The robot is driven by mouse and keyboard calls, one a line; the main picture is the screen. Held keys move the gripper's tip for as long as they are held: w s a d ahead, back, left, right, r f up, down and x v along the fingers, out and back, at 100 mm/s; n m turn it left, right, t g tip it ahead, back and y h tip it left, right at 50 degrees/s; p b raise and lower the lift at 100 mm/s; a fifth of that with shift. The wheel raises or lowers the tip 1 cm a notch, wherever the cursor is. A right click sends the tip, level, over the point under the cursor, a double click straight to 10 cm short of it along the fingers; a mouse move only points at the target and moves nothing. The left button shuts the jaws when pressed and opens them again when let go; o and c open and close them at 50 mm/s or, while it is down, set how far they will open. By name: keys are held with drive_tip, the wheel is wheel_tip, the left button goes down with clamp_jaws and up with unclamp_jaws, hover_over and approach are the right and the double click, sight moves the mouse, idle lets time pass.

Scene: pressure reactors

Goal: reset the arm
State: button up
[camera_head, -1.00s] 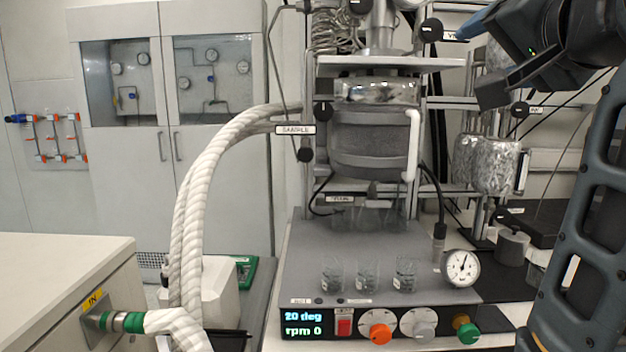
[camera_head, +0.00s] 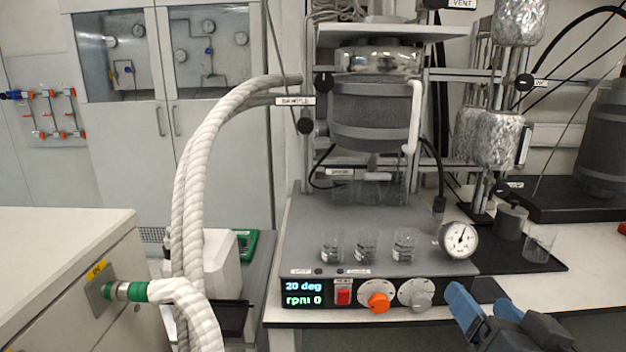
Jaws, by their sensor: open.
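My gripper (camera_head: 486,304) shows at the lower right, in front of the reactor's control base and the bench's front edge. Its two blue-tipped fingers stand apart with nothing between them. The rest of my arm is out of the picture. The pressure reactor (camera_head: 372,115) stands in its frame on the grey control base (camera_head: 330,225). The display (camera_head: 303,293) reads 20 deg and rpm 0.
Several small glass vessels (camera_head: 366,246) stand on the base near a pressure gauge (camera_head: 459,240). A beaker (camera_head: 539,244) is at the right on a black mat. Thick white hoses (camera_head: 195,180) arch at the left. A cream cabinet (camera_head: 60,250) stands at lower left.

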drive_tip(key=s+f+n, duration=0.1)
drive_tip(key=s+f, duration=0.6)
drive_tip(key=s, duration=0.1)
drive_tip(key=s+f+n, duration=0.1)
drive_tip(key=s+f, duration=0.1)
drive_tip(key=s, duration=1.1)
drive_tip(key=s+f+n+g, duration=0.1)
drive_tip(key=s+f+n, duration=0.1)
drive_tip(key=s, duration=1.2)
drive_tip(key=shift+s+a+g, duration=0.15)
drive_tip(key=shift+g, duration=0.15)
drive_tip(key=shift+f, duration=0.1)
